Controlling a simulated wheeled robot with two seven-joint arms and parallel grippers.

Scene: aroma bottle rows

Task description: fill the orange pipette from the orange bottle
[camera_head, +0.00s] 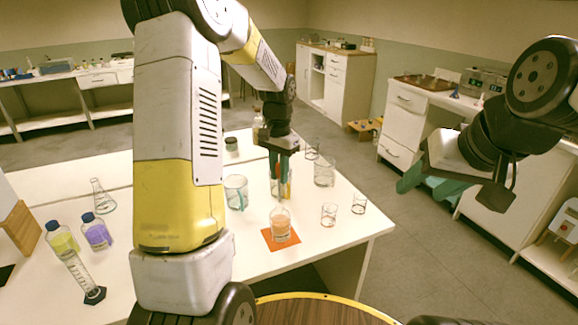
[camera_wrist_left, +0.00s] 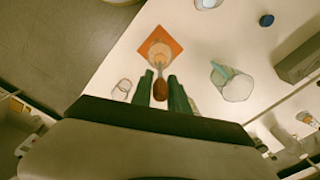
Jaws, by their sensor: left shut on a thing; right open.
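The orange bottle (camera_head: 281,226), a small clear vessel with orange liquid, stands upright on an orange square mat (camera_head: 268,237). Both also show in the left wrist view, as the bottle (camera_wrist_left: 159,50) and the mat (camera_wrist_left: 174,46). My left gripper (camera_head: 280,176) is on the far side of the bottle in the head view. Its fingers are shut on a red-brown bulb, which I take for the orange pipette (camera_wrist_left: 160,90). A thin pale stem points from the bulb toward the bottle; its tip is hard to make out. My right gripper (camera_head: 423,189) is open, empty and off the table's right side.
A clear beaker (camera_head: 236,193) with a teal item stands left of the mat. Small empty glasses (camera_head: 329,213) and a larger beaker (camera_head: 324,172) stand to the right. Yellow (camera_head: 61,239) and purple (camera_head: 97,233) bottles stand at the left.

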